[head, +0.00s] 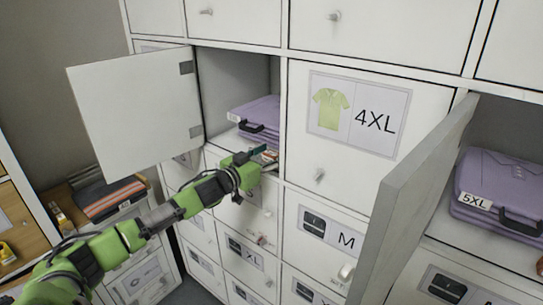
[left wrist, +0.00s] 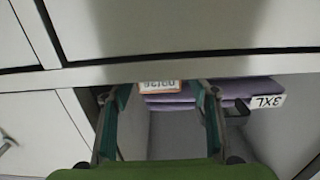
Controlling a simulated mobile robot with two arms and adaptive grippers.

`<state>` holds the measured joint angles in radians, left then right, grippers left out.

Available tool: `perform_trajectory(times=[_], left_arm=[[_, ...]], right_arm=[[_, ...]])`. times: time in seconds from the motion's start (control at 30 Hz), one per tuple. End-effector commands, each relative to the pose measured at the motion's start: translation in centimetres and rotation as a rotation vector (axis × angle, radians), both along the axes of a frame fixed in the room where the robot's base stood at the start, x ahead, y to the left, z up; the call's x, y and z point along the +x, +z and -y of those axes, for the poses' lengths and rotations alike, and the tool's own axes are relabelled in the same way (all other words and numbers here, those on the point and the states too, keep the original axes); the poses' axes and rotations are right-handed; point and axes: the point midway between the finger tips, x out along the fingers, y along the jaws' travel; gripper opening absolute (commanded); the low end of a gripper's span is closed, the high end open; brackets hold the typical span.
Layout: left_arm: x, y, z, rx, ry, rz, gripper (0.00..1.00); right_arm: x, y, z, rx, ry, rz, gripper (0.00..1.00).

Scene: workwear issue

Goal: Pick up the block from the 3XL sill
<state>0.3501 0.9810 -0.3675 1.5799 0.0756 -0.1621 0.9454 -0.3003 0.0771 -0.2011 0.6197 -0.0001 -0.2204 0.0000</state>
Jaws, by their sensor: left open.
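The block (left wrist: 160,86) is small, white and orange with printed characters, and sits on the sill of the open 3XL compartment. In the head view the block (head: 269,155) shows only partly, just beyond my fingers. Purple folded garments (head: 258,118) lie behind it, and their 3XL tag (left wrist: 267,101) shows in the left wrist view. My left gripper (head: 256,154) is open at the compartment's mouth. In the left wrist view its fingers (left wrist: 163,100) stand apart on either side of the block, and I cannot tell if they touch it. My right gripper is not in view.
Another open door (head: 415,205) juts out at right, before a compartment with 5XL purple garments (head: 500,190). The closed 4XL door (head: 365,115) lies between. A shelf with striped folded cloth (head: 108,197) is at left.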

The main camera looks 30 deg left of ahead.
Motion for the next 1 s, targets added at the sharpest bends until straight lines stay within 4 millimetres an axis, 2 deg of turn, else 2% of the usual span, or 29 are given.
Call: perform_trajectory(times=[0.13, 0.17, 0.2, 0.3, 0.73, 0.87, 1.0], left_arm=[[0.0, 0.0, 0.0, 0.0, 0.0, 0.0, 0.54], [0.0, 0.0, 0.0, 0.0, 0.0, 0.0, 0.52], [0.0, 0.0, 0.0, 0.0, 0.0, 0.0, 0.41], [0.0, 0.0, 0.0, 0.0, 0.0, 0.0, 0.19], [0.0, 0.4, 0.0, 0.001, -0.001, 0.002, 0.19], [0.0, 1.4, 0.0, 0.003, -0.001, 0.003, 0.19], [-0.3, 3.5, -0.1, 0.005, 0.0, 0.004, 0.19]], right_arm=[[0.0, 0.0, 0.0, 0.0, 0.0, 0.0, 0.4], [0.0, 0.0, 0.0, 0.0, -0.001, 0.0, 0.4], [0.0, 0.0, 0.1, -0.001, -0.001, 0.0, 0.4], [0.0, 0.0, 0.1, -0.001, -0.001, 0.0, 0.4], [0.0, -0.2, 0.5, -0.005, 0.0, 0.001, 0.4], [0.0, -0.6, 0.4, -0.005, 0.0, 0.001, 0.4], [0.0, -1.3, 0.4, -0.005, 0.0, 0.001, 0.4]])
